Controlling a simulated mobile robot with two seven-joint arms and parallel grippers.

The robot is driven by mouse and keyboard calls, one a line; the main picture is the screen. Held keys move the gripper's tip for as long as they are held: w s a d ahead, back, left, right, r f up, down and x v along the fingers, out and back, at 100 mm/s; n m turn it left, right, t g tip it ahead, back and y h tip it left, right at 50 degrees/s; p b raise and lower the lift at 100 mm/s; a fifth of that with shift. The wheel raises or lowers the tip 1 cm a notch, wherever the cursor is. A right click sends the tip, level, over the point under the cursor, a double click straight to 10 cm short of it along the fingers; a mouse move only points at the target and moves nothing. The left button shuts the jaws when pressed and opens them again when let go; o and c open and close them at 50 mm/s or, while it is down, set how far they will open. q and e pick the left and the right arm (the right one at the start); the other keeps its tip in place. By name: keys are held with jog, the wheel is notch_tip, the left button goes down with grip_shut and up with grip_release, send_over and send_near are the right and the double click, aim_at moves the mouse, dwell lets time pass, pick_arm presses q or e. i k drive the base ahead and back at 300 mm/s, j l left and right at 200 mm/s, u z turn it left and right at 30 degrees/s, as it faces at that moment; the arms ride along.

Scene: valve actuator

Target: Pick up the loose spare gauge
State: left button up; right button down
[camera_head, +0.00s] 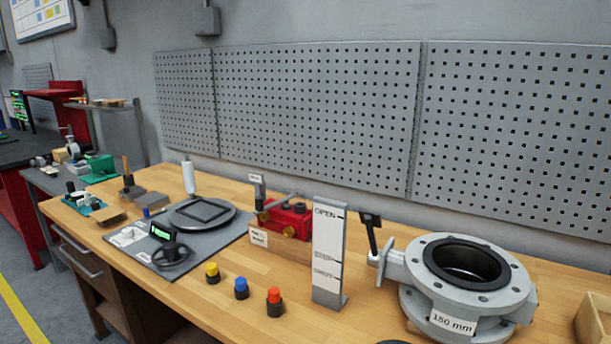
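I cannot pick out the loose spare gauge for certain. A black device with a lit green display (162,231) stands on a grey mat (210,243), left of centre. A black round wheel-like part (173,257) is just in front of it. A dark rounded thing (393,342) is mostly cut off at the bottom edge, and I cannot tell what it is. Neither of my grippers is in view.
The wooden bench (225,315) has a red actuator (288,218), an OPEN scale plate (328,250) and a large grey valve body (462,275). Yellow (212,272), blue (241,287) and orange (274,301) capped parts stand in front.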

aim_at(75, 196)
jog(key=z, duration=1.3)
jog(key=u, duration=2.6)
jog(key=i+j+u, duration=0.3)
jog(key=i, duration=0.3)
jog(key=i+u, duration=0.3)
jog(key=i, duration=0.3)
